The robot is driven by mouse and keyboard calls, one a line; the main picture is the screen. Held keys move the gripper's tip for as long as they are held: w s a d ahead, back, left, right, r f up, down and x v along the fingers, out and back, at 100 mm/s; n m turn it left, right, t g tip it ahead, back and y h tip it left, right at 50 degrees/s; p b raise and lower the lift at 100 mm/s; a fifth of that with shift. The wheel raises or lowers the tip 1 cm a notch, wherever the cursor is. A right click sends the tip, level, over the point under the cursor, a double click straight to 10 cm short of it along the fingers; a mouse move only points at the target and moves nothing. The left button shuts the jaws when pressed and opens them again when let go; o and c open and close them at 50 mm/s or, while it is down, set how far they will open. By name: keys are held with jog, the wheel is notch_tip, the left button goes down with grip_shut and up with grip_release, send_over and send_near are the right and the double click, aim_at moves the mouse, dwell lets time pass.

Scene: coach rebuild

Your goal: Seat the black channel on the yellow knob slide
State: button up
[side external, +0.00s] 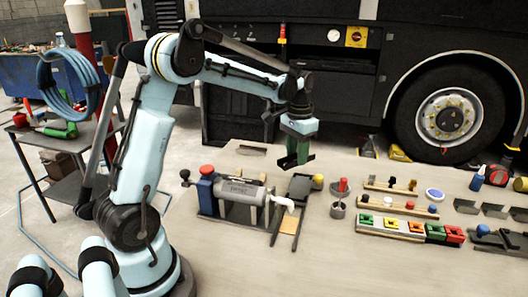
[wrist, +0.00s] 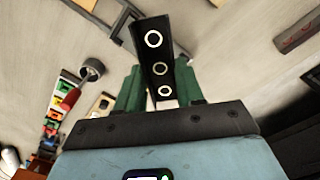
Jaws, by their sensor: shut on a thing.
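My gripper (side external: 297,150) hangs above the table in the side view, with its green fingers pointing down. In the wrist view my gripper (wrist: 158,88) is shut on the black channel (wrist: 155,42), a long dark piece with several pale rings along its face. The channel also shows as a dark strip (side external: 294,164) at the fingertips in the side view, apart from the table. The yellow knob (side external: 318,181) is below and to the right of my gripper, beside a dark slide plate (side external: 300,188) with rails.
A grey cylinder fixture (side external: 240,189) with a blue, red-topped post (side external: 207,185) stands left of the slide. A red-handled tool (side external: 342,186) stands in a cup to the right. Coloured blocks (side external: 391,223) sit in a rack farther right. Bare table lies in front.

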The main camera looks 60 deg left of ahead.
jog(key=n, duration=0.3)
jog(key=shift+w+d+f, duration=0.2)
jog(key=shift+d, duration=0.15)
jog(key=n, duration=0.5)
jog(key=shift+w+d+f, duration=0.2)
jog(key=shift+d+f, duration=0.1)
jog(key=shift+d, duration=0.05)
send_over(300, 187)
jog(key=shift+s+f, duration=0.1)
jog(key=shift+f, duration=2.3)
jog(key=shift+f, duration=0.95)
dwell(0.3)
jog(key=o, duration=1.5)
jog(key=shift+r, duration=3)
